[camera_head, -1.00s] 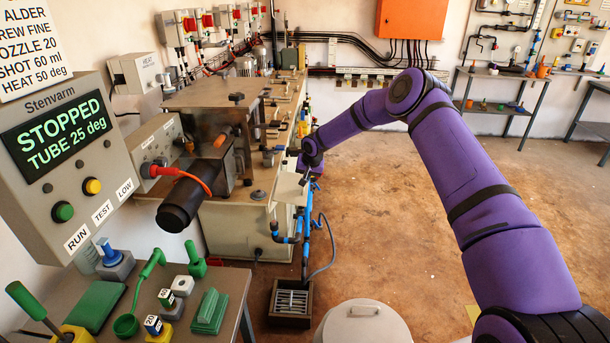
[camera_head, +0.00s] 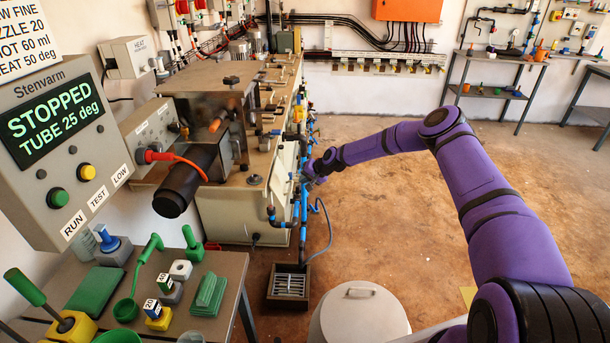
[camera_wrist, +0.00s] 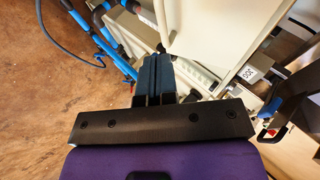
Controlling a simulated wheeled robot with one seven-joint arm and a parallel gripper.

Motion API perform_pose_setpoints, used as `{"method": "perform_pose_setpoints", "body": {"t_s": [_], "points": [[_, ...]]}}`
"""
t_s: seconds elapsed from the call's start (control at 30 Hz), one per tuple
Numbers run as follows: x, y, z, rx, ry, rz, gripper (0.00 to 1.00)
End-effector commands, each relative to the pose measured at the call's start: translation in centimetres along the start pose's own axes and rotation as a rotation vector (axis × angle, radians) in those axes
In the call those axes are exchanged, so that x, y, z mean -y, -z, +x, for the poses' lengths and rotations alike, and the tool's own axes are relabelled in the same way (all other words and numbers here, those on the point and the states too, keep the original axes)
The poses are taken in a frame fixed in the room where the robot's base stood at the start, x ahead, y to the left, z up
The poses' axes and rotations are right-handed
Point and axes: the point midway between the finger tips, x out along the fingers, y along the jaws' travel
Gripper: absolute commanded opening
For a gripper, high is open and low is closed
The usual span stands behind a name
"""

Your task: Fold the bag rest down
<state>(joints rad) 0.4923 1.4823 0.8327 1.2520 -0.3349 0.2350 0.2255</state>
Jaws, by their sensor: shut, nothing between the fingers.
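My gripper (camera_head: 311,176) is at the right side of the cream machine (camera_head: 228,215), beside the blue pipes. In the wrist view its dark fingers (camera_wrist: 154,66) are together with nothing between them. Their tips are close to a cream panel (camera_wrist: 212,38), which is probably the bag rest; I cannot tell whether they touch. In the head view a pale panel (camera_head: 285,172) shows along the machine's side, partly hidden by pipes and my gripper. Its hinge is not clear, and I cannot tell its exact angle.
Blue pipes (camera_wrist: 103,38) run close to the fingers. A floor drain (camera_head: 289,284) lies below, with a lidded pale bin (camera_head: 360,312) in front. A bench with green tools (camera_head: 208,294) stands at the lower left. The brown floor to the right is open.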

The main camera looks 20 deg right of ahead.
Motion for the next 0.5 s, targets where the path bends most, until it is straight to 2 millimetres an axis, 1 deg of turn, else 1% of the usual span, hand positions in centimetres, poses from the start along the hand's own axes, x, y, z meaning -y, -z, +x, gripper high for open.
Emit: {"method": "perform_pose_setpoints", "body": {"t_s": [0.3,0.5], "points": [[-1.1,-1.1,3.5,0.001,0.0,0.0,0.0],[-1.3,-1.7,5.6,0.001,-0.001,-0.001,0.0]]}}
